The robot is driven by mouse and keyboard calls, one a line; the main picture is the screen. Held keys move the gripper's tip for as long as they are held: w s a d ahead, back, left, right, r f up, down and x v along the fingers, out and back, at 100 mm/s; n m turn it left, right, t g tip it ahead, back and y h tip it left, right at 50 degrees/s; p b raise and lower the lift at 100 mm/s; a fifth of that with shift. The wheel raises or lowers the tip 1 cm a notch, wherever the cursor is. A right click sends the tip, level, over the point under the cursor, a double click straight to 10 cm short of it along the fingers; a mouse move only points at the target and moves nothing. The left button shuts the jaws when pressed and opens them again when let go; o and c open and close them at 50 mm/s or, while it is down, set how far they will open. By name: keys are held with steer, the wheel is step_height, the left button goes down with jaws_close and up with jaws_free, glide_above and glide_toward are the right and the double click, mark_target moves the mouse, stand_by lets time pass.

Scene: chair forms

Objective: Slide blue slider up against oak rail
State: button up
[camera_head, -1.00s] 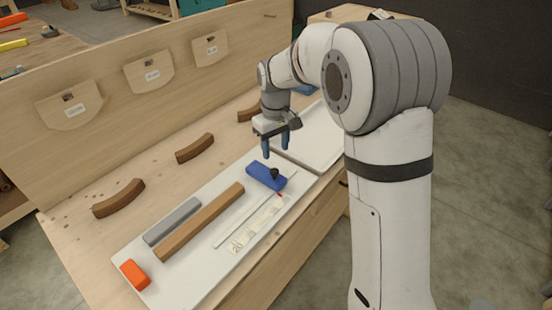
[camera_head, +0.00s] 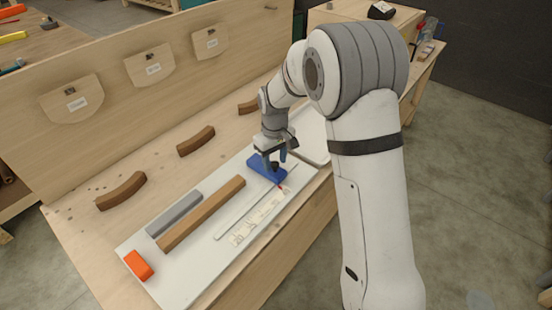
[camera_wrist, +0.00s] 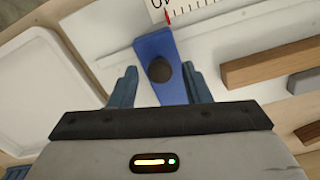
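The slider also shows in the wrist view (camera_wrist: 153,44), with a round black knob (camera_wrist: 159,70) on top. The oak rail shows at the right of the wrist view (camera_wrist: 268,65). My gripper (camera_head: 274,162) is down at the slider. In the wrist view my gripper (camera_wrist: 160,70) is open, one finger on each side of the knob, with gaps visible. Whether the fingers touch the slider is unclear.
A grey bar (camera_head: 174,214) lies beside the oak rail, and an orange block (camera_head: 138,265) sits at the board's near left end. A thin rod and a paper scale (camera_head: 258,217) lie right of the rail. A white tray (camera_wrist: 40,85) adjoins the board.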

jaws_close()
stand_by(0.3)
